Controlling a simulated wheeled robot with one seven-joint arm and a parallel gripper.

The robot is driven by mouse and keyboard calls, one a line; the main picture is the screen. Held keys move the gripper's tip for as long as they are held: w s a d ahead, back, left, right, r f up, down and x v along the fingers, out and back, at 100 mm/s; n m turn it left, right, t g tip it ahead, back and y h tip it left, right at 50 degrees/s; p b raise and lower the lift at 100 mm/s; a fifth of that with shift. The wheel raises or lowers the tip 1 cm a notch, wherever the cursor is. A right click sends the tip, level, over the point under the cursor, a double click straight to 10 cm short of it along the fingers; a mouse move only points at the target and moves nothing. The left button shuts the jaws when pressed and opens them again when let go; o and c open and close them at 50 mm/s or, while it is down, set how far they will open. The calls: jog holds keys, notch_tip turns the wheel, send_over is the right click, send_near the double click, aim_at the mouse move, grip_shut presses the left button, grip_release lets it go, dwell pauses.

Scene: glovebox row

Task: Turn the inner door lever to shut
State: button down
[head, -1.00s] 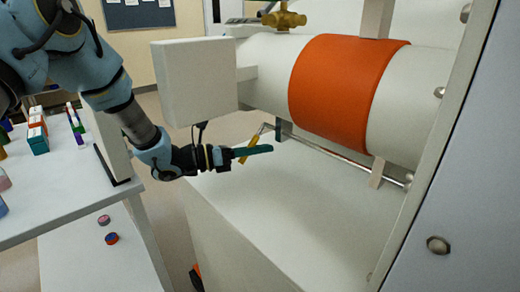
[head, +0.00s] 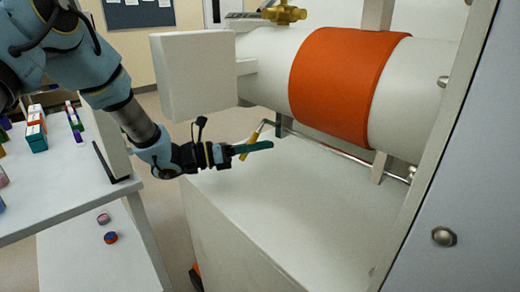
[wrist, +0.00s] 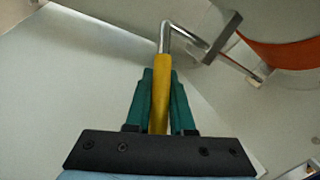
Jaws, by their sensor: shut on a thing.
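The inner door lever has a yellow grip (wrist: 160,92) on a bent metal rod (wrist: 190,38). It also shows in the head view (head: 251,139), below the white cylinder and its orange band. My gripper (wrist: 160,100) has teal fingers, one on each side of the yellow grip, and is shut on it. In the head view my gripper (head: 252,149) reaches in from the left, low over the white cabinet top. The fingers hide part of the grip. The rod runs right from the lever beneath the cylinder.
The white cylinder (head: 262,62) with an orange band (head: 340,85) hangs over the cabinet top (head: 300,200). A square white door (head: 194,70) stands at its left end. A grey panel (head: 460,190) bounds the right. A table (head: 70,190) with small boxes is at left.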

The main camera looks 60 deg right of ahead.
jog(key=b, duration=0.4)
jog(key=shift+s+d+f+m+g+h+b, duration=0.1)
jog(key=shift+d+f+m+g+h+b, duration=0.05)
jog(key=shift+d+m+g+h+b, duration=0.2)
jog(key=c, duration=0.8)
grip_release()
jog(key=shift+a, duration=0.1)
jog(key=b+v, duration=0.3)
jog(key=v, duration=0.7)
jog(key=shift+w+a+f, duration=0.15)
jog(key=shift+w+a, duration=0.1)
